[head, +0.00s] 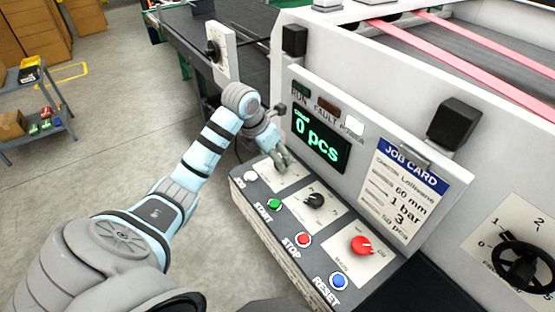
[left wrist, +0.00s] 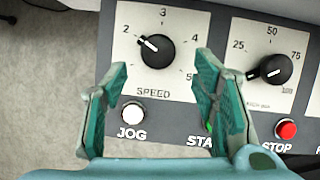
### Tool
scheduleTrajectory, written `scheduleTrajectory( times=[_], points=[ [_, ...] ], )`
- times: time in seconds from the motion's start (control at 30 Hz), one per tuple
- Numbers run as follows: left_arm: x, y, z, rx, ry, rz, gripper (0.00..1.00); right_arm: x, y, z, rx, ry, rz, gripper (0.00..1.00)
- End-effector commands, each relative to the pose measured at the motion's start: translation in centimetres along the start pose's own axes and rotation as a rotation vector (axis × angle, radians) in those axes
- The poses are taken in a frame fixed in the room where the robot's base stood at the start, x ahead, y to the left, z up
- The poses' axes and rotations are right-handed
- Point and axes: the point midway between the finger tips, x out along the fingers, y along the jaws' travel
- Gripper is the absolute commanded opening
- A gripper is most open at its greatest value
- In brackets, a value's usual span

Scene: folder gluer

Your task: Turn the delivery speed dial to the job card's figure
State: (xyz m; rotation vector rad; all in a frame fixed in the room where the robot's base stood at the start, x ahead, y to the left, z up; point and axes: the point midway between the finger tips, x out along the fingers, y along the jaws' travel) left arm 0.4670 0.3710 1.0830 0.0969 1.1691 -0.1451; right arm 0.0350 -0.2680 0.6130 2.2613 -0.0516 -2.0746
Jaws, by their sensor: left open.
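The dial marked SPEED (left wrist: 157,49) is a black knob on a white scale plate in the left wrist view; its white pointer is at the upper left, near the 2. In the head view my gripper hides this knob. My left gripper (head: 282,161) hangs over the left end of the console, open and empty. In the left wrist view its teal fingers (left wrist: 160,72) stand apart either side of the knob's lower part; I cannot tell whether they touch it. The job card (head: 402,190) is on the panel; it reads 60 mm, 1 bar and a 3, with some lines too small.
A black knob (head: 315,200) with a 25-to-75 scale and a red knob (head: 361,245) share the console with JOG, START, STOP (head: 303,239) and RESET (head: 338,281) buttons. The display (head: 319,142) reads 0 pcs. Another dial plate (head: 221,57) stands beyond my arm.

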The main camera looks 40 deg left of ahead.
Motion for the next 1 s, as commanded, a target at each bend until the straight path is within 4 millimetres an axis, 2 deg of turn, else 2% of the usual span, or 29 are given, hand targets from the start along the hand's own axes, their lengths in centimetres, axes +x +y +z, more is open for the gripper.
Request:
scheduleTrajectory(
  times=[0.1, 0.2, 0.47, 0.77, 1.0],
  points=[
    [2.2, 0.0, -0.1, -0.002, 0.001, -0.001, 0.54, -0.1, 0.0, -0.6, 0.001, 0.009, 0.000, 0.40],
    [3.3, 0.1, -0.1, -0.002, 0.000, 0.001, 0.54, -0.1, 0.0, -1.4, 0.001, 0.023, 0.000, 0.40],
    [3.7, 0.2, -0.2, -0.002, 0.000, 0.003, 0.54, -0.1, 0.0, -1.7, 0.001, 0.028, 0.001, 0.40],
    [3.6, 0.1, -0.1, -0.002, -0.001, 0.002, 0.07, -0.1, 0.0, -1.1, 0.001, 0.018, 0.000, 0.40],
    [3.7, 0.1, -0.1, 0.011, -0.002, -0.004, 0.06, 0.0, 0.0, -1.1, 0.001, 0.019, 0.000, 0.40]
  ],
)
